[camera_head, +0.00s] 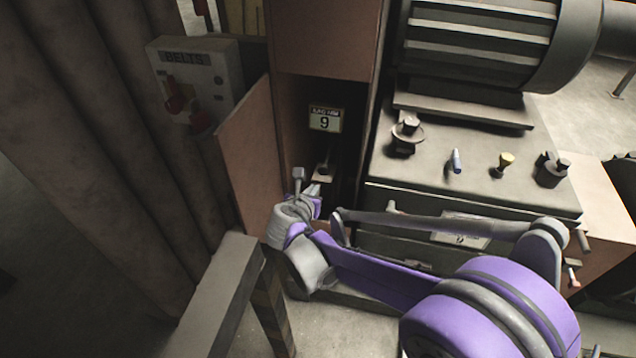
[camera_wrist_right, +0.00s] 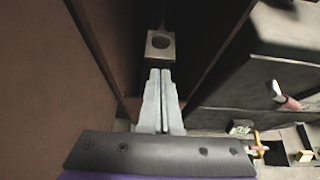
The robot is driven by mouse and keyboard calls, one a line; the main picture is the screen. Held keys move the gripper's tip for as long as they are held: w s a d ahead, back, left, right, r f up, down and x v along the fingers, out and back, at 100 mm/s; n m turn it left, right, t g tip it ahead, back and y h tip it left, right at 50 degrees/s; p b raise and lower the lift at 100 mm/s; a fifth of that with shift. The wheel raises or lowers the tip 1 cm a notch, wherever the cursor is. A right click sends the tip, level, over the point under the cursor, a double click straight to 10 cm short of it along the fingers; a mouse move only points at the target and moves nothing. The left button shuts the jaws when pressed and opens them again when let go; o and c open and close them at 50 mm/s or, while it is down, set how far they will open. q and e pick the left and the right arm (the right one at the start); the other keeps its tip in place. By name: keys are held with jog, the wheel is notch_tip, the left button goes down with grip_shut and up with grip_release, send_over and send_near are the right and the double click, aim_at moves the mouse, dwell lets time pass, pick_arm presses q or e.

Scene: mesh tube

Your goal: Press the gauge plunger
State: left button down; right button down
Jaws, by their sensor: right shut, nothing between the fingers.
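My right gripper (camera_head: 314,189) reaches into the open, narrow brown cabinet. In the right wrist view my right gripper (camera_wrist_right: 160,74) shows its two grey fingers shut together, with nothing between them. Just ahead of the fingertips is a small pale bracket (camera_wrist_right: 174,47) with a dark round opening. What looks like the same bracket, with a dark rod-like part that may be the gauge plunger (camera_head: 325,168), shows inside the cabinet in the head view. I cannot tell whether the fingertips touch it. My left gripper is not in view.
The cabinet's open door (camera_head: 250,150) stands close to the left of my wrist. A label reading 9 (camera_head: 326,120) is above the bracket. A machine block (camera_head: 480,190) with knobs stands on the right. A grey post (camera_head: 225,290) is at the front left. A BELTS panel (camera_head: 195,75) is behind.

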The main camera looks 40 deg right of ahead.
jog(key=shift+v, duration=1.45)
